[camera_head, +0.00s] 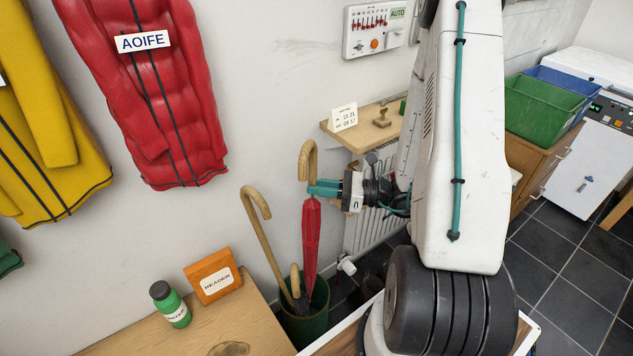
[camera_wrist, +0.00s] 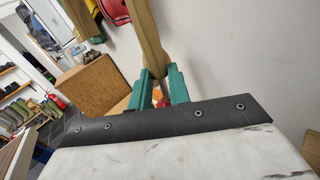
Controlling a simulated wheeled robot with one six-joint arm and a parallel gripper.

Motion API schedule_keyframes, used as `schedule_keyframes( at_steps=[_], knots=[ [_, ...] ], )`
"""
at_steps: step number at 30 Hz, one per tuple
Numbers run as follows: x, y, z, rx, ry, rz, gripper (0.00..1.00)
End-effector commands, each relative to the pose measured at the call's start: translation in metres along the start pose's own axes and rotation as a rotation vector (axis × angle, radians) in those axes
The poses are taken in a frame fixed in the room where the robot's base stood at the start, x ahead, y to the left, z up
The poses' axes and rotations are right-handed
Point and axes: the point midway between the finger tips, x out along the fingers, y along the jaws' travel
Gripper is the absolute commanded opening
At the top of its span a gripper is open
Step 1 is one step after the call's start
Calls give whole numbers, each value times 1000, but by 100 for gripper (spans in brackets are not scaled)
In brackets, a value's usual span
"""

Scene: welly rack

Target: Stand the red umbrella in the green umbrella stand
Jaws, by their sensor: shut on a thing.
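The red umbrella (camera_head: 311,240) hangs upright, its curved wooden handle at the top and its lower end at the mouth of the green umbrella stand (camera_head: 313,328). My gripper (camera_head: 322,188) is shut on it just below the handle, at the top of the red cloth. In the wrist view the green fingers (camera_wrist: 160,92) close around the wooden shaft (camera_wrist: 150,40). The stand also holds a wooden cane (camera_head: 262,235) leaning left and a dark umbrella (camera_head: 298,290) with a short curved handle. The red umbrella's tip is hidden, so I cannot tell how deep it reaches.
A radiator (camera_head: 372,232) and small shelf (camera_head: 365,136) are behind my gripper. Coats (camera_head: 150,90) hang on the wall at upper left.

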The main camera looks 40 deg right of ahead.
Motion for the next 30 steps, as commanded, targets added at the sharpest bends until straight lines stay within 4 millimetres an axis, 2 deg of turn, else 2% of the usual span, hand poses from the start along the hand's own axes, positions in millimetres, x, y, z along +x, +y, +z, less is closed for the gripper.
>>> schedule_keyframes(
  at_steps=[30],
  knots=[
    [-2, -19, -118, 1, 0, 2, 0]
  ],
)
